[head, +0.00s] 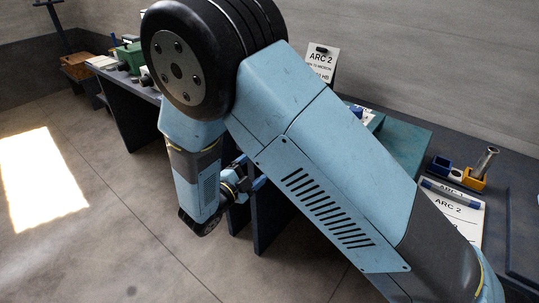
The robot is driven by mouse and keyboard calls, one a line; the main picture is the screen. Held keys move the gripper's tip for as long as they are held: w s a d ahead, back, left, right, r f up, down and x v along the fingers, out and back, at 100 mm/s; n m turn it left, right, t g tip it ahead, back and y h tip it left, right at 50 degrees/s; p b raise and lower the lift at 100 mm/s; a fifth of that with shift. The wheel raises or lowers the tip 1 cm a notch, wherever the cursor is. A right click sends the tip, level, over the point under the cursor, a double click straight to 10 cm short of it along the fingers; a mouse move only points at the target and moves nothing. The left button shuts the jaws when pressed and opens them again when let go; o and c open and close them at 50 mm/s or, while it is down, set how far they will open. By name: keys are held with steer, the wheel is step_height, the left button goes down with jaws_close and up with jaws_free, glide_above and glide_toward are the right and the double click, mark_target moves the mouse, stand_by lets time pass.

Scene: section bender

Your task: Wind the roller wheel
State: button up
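My arm covers the middle of the head view. Its end, with my gripper (252,184), shows small and partly hidden behind my forearm, low in front of the bench. I cannot make out its fingers or whether it holds anything. No roller wheel can be made out; my arm hides much of the bench. A teal block-like surface (402,148) shows on the bench behind my arm, possibly part of the bender.
The dark bench (460,128) runs along the grey wall. A white "ARC 2" card (321,62) stands at the back. At right are blue and yellow holders (472,181) with a metal cylinder (486,160), and a sheet (455,212). The floor at left is clear.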

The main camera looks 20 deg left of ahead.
steer(key=w+d+m, duration=0.1)
steer(key=w+m, duration=0.3)
steer(key=m, duration=0.4)
steer(key=w+d+m, duration=0.2)
steer(key=w+m, duration=0.2)
steer(key=m, duration=0.4)
steer(key=w+d+r+m, duration=0.1)
steer(key=w+m, duration=0.4)
steer(key=m, duration=0.3)
steer(key=shift+d, duration=0.4)
steer(key=c, duration=1)
